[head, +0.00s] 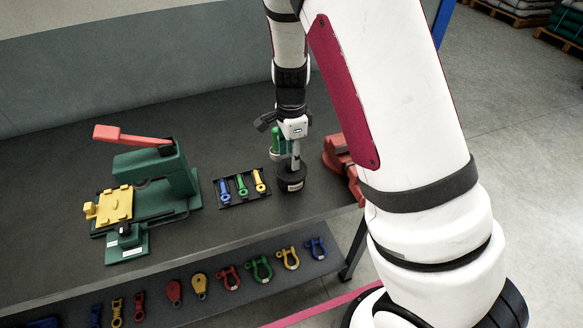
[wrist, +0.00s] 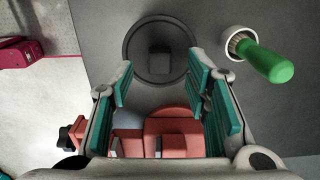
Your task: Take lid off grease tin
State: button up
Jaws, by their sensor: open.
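The grease tin (head: 290,181) is a short dark cylinder with a pale label, upright on the bench. Its round dark lid (wrist: 135,62) shows in the wrist view with a square knob in the middle, and it appears to sit on the tin. My gripper (head: 287,154) is above the tin, partly in front of it in the head view. In the wrist view, my gripper (wrist: 160,85) has its two teal-padded fingers wide apart with nothing held between them. The lid lies beyond the fingertips, roughly centred between them. Whether the fingers touch it I cannot tell.
A green-handled brush (wrist: 265,60) stands right of the tin in the wrist view. A red vise (head: 337,153) is close by at the bench edge. Shackles (head: 259,269) line the lower shelf.

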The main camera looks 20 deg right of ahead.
aim_at(284, 172)
jog(key=shift+f, duration=1.55)
grip_shut()
